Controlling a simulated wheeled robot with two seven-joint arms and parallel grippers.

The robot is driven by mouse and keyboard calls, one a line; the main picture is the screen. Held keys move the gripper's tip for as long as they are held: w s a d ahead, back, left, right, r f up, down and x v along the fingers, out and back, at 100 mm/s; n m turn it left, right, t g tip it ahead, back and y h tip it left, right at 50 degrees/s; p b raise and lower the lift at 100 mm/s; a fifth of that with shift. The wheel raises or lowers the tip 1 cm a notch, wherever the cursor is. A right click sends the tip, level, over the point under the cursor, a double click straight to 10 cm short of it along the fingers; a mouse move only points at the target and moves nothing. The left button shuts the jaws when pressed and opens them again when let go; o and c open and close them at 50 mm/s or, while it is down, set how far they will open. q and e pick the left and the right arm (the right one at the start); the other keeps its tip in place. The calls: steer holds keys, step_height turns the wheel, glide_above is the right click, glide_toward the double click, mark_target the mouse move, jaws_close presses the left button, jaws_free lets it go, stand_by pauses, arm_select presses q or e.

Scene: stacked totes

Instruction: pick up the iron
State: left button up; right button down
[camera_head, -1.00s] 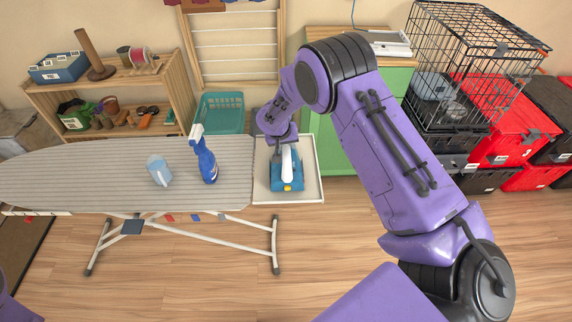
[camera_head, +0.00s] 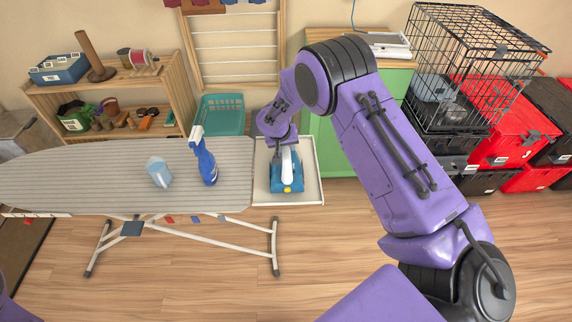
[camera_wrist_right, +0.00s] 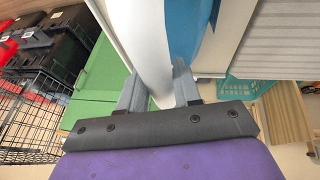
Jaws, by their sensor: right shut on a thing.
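The iron (camera_head: 287,178), blue and white with a yellow spot at its near end, is over the pale tray (camera_head: 311,197) at the right end of the ironing board. My right gripper (camera_head: 282,146) reaches it from behind and above. In the right wrist view my right gripper (camera_wrist_right: 159,92) has its two grey fingers on either side of the iron's white part (camera_wrist_right: 146,50), shut on it. I cannot tell whether the iron touches the tray. My left gripper is not in view.
The ironing board (camera_head: 90,178) carries a blue spray bottle (camera_head: 206,163) and a light blue cup-like item (camera_head: 159,171). A green cabinet (camera_head: 325,145) stands behind the tray. A teal basket (camera_head: 221,115) stands behind the board. Wire crate (camera_head: 470,70) and red totes (camera_head: 515,140) are at right.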

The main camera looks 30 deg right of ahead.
steer(key=shift+w+d+r+b, duration=0.1)
steer(key=shift+r+b, duration=0.35)
steer(key=shift+r, duration=0.1)
steer(key=shift+r+b, duration=0.35)
steer(key=shift+r, duration=0.6)
steer(key=s+r, duration=0.1)
steer(key=s+a+r, duration=0.1)
steer(key=r, duration=0.1)
steer(key=s+a+r+b, duration=0.1)
steer(key=s+r, duration=0.1)
steer(key=shift+r, duration=0.2)
steer(key=s+a+r+b, duration=0.1)
steer(key=s+a+r, duration=0.2)
steer(key=s, duration=0.5)
steer(key=shift+v, duration=0.95)
steer(key=shift+s, duration=0.2)
